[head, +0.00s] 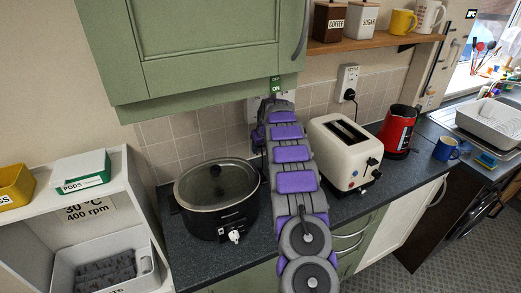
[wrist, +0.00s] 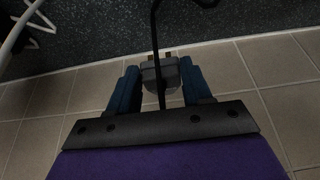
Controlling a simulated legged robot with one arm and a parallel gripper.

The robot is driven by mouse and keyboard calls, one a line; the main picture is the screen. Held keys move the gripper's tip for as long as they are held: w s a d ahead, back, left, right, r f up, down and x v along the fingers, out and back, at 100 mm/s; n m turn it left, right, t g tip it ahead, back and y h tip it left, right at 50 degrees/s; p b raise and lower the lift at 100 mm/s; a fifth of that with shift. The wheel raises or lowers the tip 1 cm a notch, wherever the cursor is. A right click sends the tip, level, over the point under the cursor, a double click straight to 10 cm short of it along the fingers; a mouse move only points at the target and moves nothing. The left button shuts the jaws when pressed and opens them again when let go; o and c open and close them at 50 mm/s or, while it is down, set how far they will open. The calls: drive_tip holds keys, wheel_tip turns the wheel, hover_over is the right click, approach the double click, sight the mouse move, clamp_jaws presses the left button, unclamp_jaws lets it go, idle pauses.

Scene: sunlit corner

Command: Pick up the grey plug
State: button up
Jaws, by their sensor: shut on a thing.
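The grey plug (wrist: 159,73) shows in the wrist view between the two blue fingers of my gripper (wrist: 158,80), which is shut on it. Its brass-coloured pins point toward the worktop side of the picture and look free. A black cable runs across the plug and up out of the frame. In the head view my arm reaches to the tiled wall under the green cupboard, between the slow cooker and the toaster. There the arm hides the plug and most of the gripper.
A black slow cooker (head: 216,200) stands left of my arm, a cream toaster (head: 340,150) and red kettle (head: 398,130) right. The green cupboard (head: 200,50) hangs close above. A kettle socket (head: 347,80) is on the wall. Cables lie on the worktop (wrist: 220,22).

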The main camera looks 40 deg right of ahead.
drive_tip(key=s+a+p, duration=0.1)
drive_tip(key=s+a, duration=0.1)
drive_tip(key=s, duration=0.7)
drive_tip(key=s+a+p, duration=0.1)
drive_tip(key=s+a, duration=0.1)
drive_tip(key=s, duration=0.7)
drive_tip(key=d+t, duration=0.1)
drive_tip(key=d, duration=0.1)
drive_tip(key=d+m+t+h+b, duration=0.1)
drive_tip(key=d, duration=0.2)
drive_tip(key=w+d+m+t+h, duration=0.1)
drive_tip(key=d, duration=0.2)
drive_tip(key=shift+w+f, duration=0.1)
drive_tip(key=shift+f, duration=0.2)
drive_tip(key=shift+w+d+r+m+t+h+b, duration=0.8)
drive_tip(key=shift+w+d+r+t+h+b, duration=0.3)
drive_tip(key=shift+w+d+r+t+h, duration=1.05)
drive_tip(key=w+a+r+n+t+y+b, duration=0.2)
drive_tip(key=a+r+n+t+b, duration=0.15)
drive_tip(key=a+r+t, duration=0.6)
drive_tip(key=w+f+p, duration=0.1)
drive_tip(key=w+f, duration=0.1)
drive_tip(key=w, duration=0.6)
drive_tip(key=shift+d+t+p, duration=0.3)
drive_tip(key=shift+t+p, duration=0.05)
drive_tip(key=shift+t, duration=0.05)
